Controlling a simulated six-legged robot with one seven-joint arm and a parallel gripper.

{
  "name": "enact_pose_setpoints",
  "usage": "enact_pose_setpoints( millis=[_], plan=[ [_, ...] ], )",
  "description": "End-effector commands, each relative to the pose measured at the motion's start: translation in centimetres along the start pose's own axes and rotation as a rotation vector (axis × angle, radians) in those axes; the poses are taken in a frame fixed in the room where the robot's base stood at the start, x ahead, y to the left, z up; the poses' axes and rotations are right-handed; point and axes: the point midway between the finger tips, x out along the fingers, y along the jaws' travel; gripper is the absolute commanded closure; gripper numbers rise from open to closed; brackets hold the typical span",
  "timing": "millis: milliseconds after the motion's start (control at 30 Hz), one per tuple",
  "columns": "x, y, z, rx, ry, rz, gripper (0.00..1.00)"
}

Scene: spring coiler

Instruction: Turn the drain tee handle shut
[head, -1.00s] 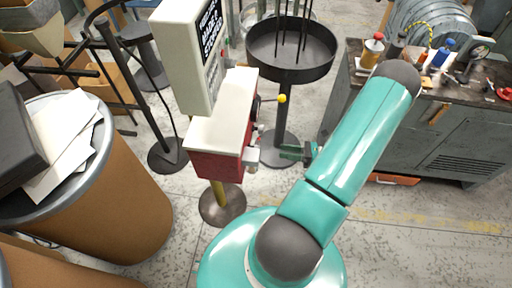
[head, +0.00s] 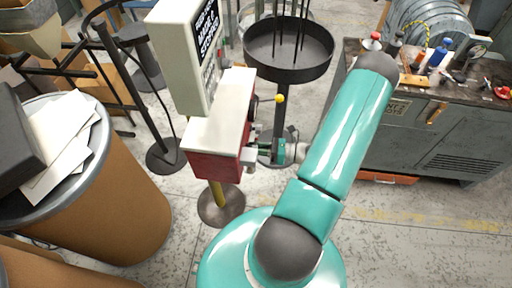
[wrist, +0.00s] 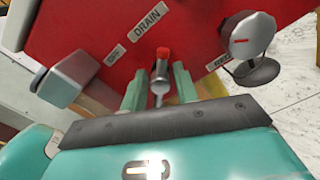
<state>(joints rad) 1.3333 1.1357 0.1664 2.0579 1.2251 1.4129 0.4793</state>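The red unit (head: 216,160) with a white top stands on a yellow post. In the wrist view its red face (wrist: 90,30) carries a DRAIN label (wrist: 149,21). Below that label is the small metal drain tee handle (wrist: 160,75), with a red part at its upper end. My gripper (wrist: 159,88) is open, with one finger on each side of the handle and gaps showing beside it. In the head view my gripper (head: 262,149) is at the right side of the red unit, and the handle is hard to make out there.
A round silver knob (wrist: 250,36) is right of the handle, and a grey block (wrist: 68,78) is on the left. A yellow-tipped lever (head: 279,98) is above my gripper in the head view. A black round tray (head: 290,62) stands behind; a cluttered workbench (head: 430,130) is right.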

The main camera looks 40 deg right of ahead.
Motion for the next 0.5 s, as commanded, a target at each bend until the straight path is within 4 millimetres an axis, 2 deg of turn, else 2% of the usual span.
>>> enact_pose_setpoints(
  millis=[33,133,500],
  plan=[
    [-0.02,-0.01,0.00,0.000,0.000,0.000,0.81],
    [-0.03,-0.01,0.01,0.000,0.000,0.000,1.00],
    [-0.04,-0.01,0.01,-0.037,0.000,0.000,1.00]
  ],
)
